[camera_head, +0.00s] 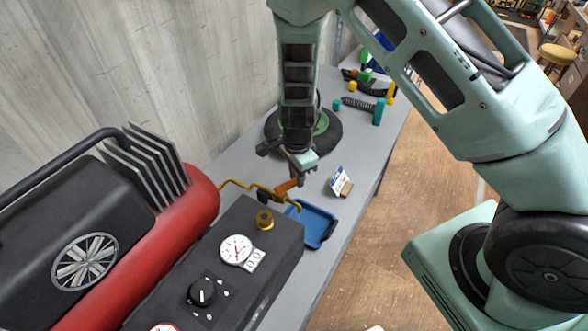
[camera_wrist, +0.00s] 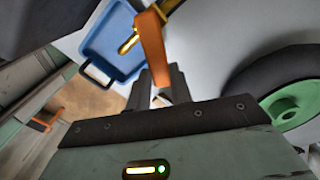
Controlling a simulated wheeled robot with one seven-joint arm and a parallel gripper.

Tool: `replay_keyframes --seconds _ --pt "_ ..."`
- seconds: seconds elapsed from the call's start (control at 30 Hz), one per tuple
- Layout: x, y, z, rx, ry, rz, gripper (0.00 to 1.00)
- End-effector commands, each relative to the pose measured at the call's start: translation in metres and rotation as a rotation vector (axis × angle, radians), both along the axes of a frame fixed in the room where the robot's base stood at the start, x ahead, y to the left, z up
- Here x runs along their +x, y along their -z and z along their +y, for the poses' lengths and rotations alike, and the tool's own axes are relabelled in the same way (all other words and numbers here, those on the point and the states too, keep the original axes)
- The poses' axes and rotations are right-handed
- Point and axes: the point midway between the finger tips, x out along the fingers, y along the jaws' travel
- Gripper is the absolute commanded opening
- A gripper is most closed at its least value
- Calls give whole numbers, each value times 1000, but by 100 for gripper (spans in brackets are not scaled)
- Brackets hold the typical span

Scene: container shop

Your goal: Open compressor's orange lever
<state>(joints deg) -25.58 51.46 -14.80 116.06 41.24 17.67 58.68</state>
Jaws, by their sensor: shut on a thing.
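The compressor (camera_head: 150,240) has a red tank and a black control box with gauges, and fills the lower left of the head view. Its orange lever (camera_head: 284,187) sits on the brass-coloured pipe at the box's far end. In the wrist view the lever (camera_wrist: 152,45) runs from the pipe down toward my fingers. My gripper (camera_head: 293,176) points down from above at the lever. In the wrist view my gripper (camera_wrist: 160,82) is shut on the lever's free end. The fingers partly hide that end.
A blue tray (camera_head: 329,226) lies beside and below the lever on the grey table (camera_head: 220,165). A wheel with a green hub (camera_head: 325,123) lies behind my gripper. A small card on a stand (camera_head: 340,182) is to its right. Tools and coloured pieces lie at the far end.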

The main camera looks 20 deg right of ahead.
Motion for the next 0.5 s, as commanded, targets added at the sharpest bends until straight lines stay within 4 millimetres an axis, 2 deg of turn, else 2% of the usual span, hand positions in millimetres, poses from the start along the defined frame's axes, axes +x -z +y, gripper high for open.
replay_keyframes --seconds 0.5 --pt "-14 -4 3 0 489 -1 0"
